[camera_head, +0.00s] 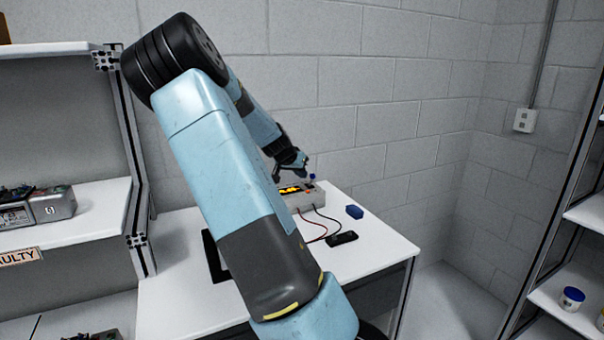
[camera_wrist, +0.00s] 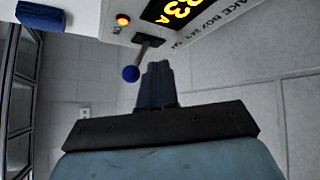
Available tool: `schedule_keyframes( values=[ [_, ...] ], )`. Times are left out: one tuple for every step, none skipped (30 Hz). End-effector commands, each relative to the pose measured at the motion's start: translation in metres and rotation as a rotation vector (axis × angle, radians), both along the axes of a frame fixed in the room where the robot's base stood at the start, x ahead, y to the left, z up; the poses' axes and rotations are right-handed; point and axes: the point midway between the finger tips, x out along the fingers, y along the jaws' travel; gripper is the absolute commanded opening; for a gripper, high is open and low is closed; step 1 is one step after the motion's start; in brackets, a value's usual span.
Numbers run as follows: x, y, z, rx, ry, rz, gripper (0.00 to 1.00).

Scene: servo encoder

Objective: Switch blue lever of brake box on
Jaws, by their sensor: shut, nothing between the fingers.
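The brake box (camera_head: 310,198) is a light grey box at the back of the white table, with a yellow-lit display. Its blue lever (camera_head: 312,177) stands at the right of its top. In the wrist view, the blue ball of the lever (camera_wrist: 131,74) sits on a thin stem from a dark slot, near a lit orange lamp (camera_wrist: 123,19). My gripper (camera_head: 302,172) is over the box, close to the lever. In the wrist view, my shut, empty fingers (camera_wrist: 157,72) are just right of the ball; whether they touch it I cannot tell.
On the white table (camera_head: 180,290), a blue block (camera_head: 355,212) and a black device (camera_head: 341,239) lie right of the box, near red and black cables. Shelves stand left (camera_head: 70,215) and right (camera_head: 560,310). A block wall is behind. My arm hides part of the table.

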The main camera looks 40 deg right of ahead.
Motion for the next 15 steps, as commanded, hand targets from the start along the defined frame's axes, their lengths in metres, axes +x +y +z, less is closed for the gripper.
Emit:
schedule_keyframes(
  values=[
    [0.0013, -0.0005, -0.0007, 0.000, 0.000, 0.000, 0.00],
    [0.0016, -0.0006, -0.0009, 0.000, 0.000, 0.000, 0.00],
    [0.0020, -0.0005, -0.0010, 0.000, 0.000, 0.000, 0.00],
    [0.0020, -0.0006, -0.0010, 0.000, 0.000, 0.000, 0.00],
    [0.0021, -0.0005, -0.0009, 0.000, 0.000, 0.000, 0.00],
    [0.0021, -0.0005, -0.0009, 0.000, 0.000, 0.000, 0.00],
    [0.0020, -0.0003, -0.0009, 0.000, 0.000, 0.000, 0.00],
    [0.0020, -0.0003, -0.0009, 0.000, 0.000, 0.000, 0.00],
    [0.0020, -0.0003, -0.0009, 0.000, -0.001, 0.001, 0.00],
    [0.0020, -0.0003, -0.0008, 0.000, -0.001, 0.001, 0.00],
    [0.0021, -0.0001, -0.0007, 0.000, -0.001, 0.001, 0.00],
    [0.0020, 0.0005, -0.0001, 0.000, -0.001, 0.001, 0.00],
    [0.0019, 0.0011, 0.0005, 0.000, -0.001, 0.001, 0.00],
    [0.0017, 0.0021, 0.0014, 0.000, -0.001, 0.001, 0.00],
    [0.0015, 0.0038, 0.0032, 0.000, -0.002, 0.001, 0.00]
  ],
)
